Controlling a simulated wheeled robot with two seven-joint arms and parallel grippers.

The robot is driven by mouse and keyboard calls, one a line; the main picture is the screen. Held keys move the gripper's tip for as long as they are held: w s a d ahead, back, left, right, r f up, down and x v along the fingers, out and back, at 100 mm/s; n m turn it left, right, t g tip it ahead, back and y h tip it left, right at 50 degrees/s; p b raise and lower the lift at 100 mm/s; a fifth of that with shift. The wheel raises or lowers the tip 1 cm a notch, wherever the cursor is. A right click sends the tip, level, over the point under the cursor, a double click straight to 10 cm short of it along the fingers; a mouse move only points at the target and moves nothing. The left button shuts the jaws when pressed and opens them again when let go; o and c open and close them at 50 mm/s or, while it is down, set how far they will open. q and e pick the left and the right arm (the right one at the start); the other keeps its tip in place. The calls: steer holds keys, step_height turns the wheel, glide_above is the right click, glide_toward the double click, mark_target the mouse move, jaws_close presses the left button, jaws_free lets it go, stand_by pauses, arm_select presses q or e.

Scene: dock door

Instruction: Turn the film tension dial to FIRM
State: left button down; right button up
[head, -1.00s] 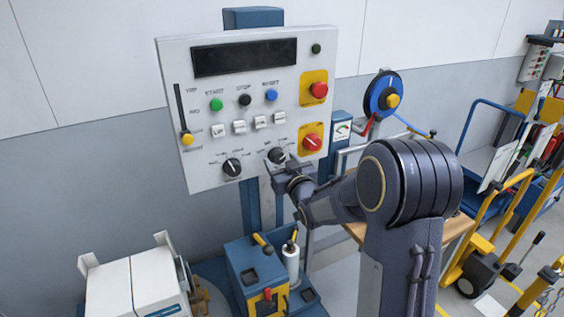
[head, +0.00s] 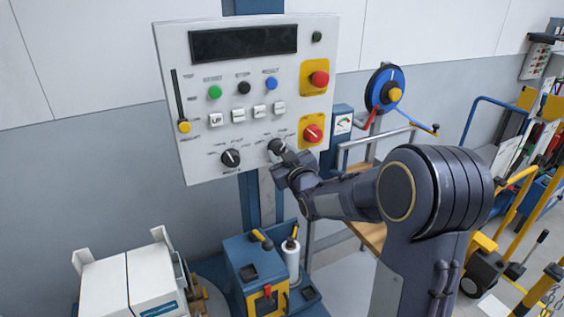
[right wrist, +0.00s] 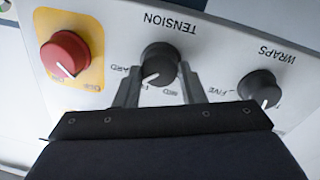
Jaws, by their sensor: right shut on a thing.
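The tension dial (head: 276,146) is a round black knob with a white pointer line, low on the white control panel (head: 200,80). My right gripper (head: 283,154) is shut on it, with one finger on each side in the right wrist view (right wrist: 161,76). That view is upside down; it shows the dial (right wrist: 159,60) below the inverted word TENSION. The pointer slants to the lower left of that picture, toward a small label partly hidden by a finger. I cannot read which setting it marks. My left gripper is not in view.
The wraps dial (head: 231,158) sits left of the tension dial, and a red knob on yellow (head: 312,133) sits to its right. A red button (head: 319,79), coloured buttons and a slider (head: 184,126) share the panel. A blue reel (head: 384,90) stands at right.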

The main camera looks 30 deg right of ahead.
steer(key=n+b, duration=0.3)
steer(key=shift+f, duration=0.2)
steer(key=shift+r+n+b, duration=0.1)
steer(key=shift+n+b, duration=0.7)
steer(key=shift+n, duration=0.3)
steer(key=o, duration=1)
steer(key=s, duration=0.5)
steer(key=s+b, duration=0.1)
steer(key=s, duration=0.1)
steer(key=shift+s+a+f, duration=0.2)
steer(key=shift+s+a, duration=0.15)
steer(key=shift+s, duration=0.05)
